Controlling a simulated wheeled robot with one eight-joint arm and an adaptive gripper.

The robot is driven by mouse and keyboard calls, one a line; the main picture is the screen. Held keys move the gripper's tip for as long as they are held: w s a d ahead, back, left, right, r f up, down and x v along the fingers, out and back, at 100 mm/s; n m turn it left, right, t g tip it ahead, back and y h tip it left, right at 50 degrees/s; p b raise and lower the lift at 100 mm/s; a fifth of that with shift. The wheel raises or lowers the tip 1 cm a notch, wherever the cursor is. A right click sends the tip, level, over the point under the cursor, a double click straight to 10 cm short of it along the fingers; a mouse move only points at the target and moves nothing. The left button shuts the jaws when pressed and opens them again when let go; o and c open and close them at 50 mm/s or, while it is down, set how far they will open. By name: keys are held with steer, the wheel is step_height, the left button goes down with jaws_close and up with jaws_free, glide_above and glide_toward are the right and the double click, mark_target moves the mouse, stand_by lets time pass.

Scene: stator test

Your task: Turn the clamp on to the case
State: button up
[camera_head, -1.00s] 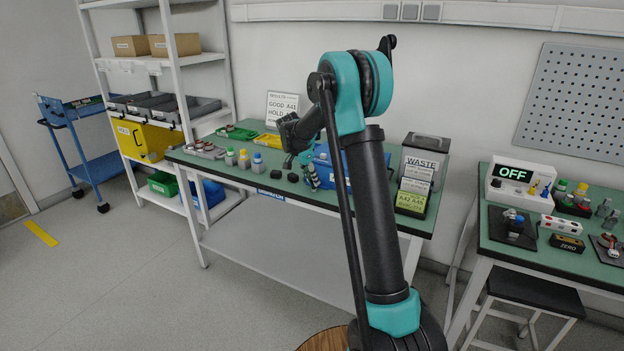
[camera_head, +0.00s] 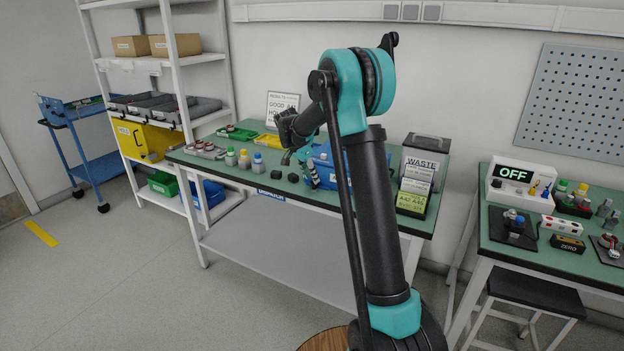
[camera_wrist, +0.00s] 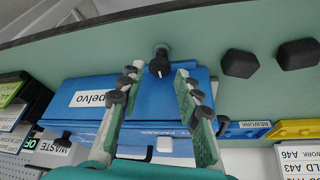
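The blue case (camera_wrist: 85,92), with a white label reading "pelvo", lies on the green bench in the wrist view. It also shows in the head view (camera_head: 323,152), partly behind my arm. A small black knob-like part with a grey end, which looks like the clamp (camera_wrist: 159,64), stands at the case's edge. My gripper (camera_wrist: 157,76) is open above the case, its two fingers on either side of the clamp and apart from it.
Two black blocks (camera_wrist: 239,63) (camera_wrist: 298,54) lie on the bench beside the case. A waste bin (camera_head: 424,160) and label holders stand on its other side. Yellow (camera_head: 266,141) and green (camera_head: 236,133) trays are at the back left. Small bottles (camera_head: 244,160) stand left of the black blocks.

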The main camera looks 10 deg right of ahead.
steer(key=v, duration=1)
steer(key=shift+s, duration=0.15)
steer(key=s+d+f+n+y, duration=0.1)
steer(key=s+f+n, duration=0.3)
steer(key=s, duration=0.9)
steer(key=s+d+f+n+t+y, duration=0.1)
steer(key=s+d+f+n, duration=0.3)
steer(key=s, duration=0.9)
steer(key=s+d+f+n+t+y, duration=0.1)
steer(key=s+d+f+n, duration=0.2)
steer(key=s+f, duration=0.5)
steer(key=s, duration=0.5)
steer(key=shift+s+f+n+y, duration=0.2)
steer(key=shift+s+n+y, duration=0.1)
steer(key=shift+n+y, duration=0.1)
steer(key=shift+o, duration=0.5)
